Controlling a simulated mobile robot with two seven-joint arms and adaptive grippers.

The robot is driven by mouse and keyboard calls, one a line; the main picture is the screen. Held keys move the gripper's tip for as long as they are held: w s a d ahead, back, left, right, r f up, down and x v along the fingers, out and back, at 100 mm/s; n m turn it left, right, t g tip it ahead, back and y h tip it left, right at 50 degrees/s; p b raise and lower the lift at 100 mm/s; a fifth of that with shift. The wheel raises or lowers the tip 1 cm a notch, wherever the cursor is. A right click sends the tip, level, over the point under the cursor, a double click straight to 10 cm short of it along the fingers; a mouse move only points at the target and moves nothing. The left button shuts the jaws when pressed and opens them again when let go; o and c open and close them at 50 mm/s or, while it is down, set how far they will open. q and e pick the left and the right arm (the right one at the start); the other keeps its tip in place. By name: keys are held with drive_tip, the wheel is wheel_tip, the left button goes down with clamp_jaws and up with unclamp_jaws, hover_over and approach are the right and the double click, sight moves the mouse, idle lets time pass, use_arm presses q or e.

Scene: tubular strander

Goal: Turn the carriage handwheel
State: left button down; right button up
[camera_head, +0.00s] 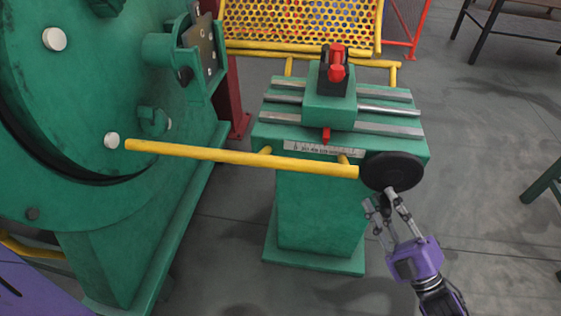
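The carriage handwheel (391,171) is a dark round disc at the front right corner of the green carriage stand (320,205). My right gripper (380,201) is just below the wheel, pointing up toward its lower rim. Its two fingers are apart with nothing between them. One fingertip meets the wheel's lower edge in the picture; I cannot tell whether it touches. The wheel's handle or grip is not visible. My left gripper is not in view.
A yellow rail (240,158) runs in front of the stand to the wheel. A red-handled block (331,95) sits on the carriage slides. A large green machine wheel (90,120) fills the left. A yellow mesh guard (300,22) stands behind. The floor at right is mostly clear.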

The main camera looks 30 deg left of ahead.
sight(371, 178)
drive_tip(key=shift+c, duration=0.5)
clamp_jaws()
drive_tip(key=shift+a+m, duration=0.1)
drive_tip(key=shift+m, duration=0.2)
drive_tip(key=m+t, duration=0.2)
drive_tip(key=a+m+t+h+b, duration=0.1)
drive_tip(key=m+t, duration=0.1)
drive_tip(key=a+m+t+b, duration=0.1)
drive_tip(key=m+t, duration=0.1)
drive_tip(key=m, duration=0.1)
drive_tip(key=shift+s+r, duration=0.2)
drive_tip(key=shift+s, duration=0.15)
drive_tip(key=shift+s+a+r+m+t+h, duration=0.1)
drive_tip(key=shift+a+r+m+t+h, duration=0.1)
drive_tip(key=shift+m+t+h, duration=0.65)
drive_tip(key=shift+a+r+m+t+h, duration=0.15)
drive_tip(key=shift+m+t+h, duration=0.4)
drive_tip(key=shift+m, duration=0.6)
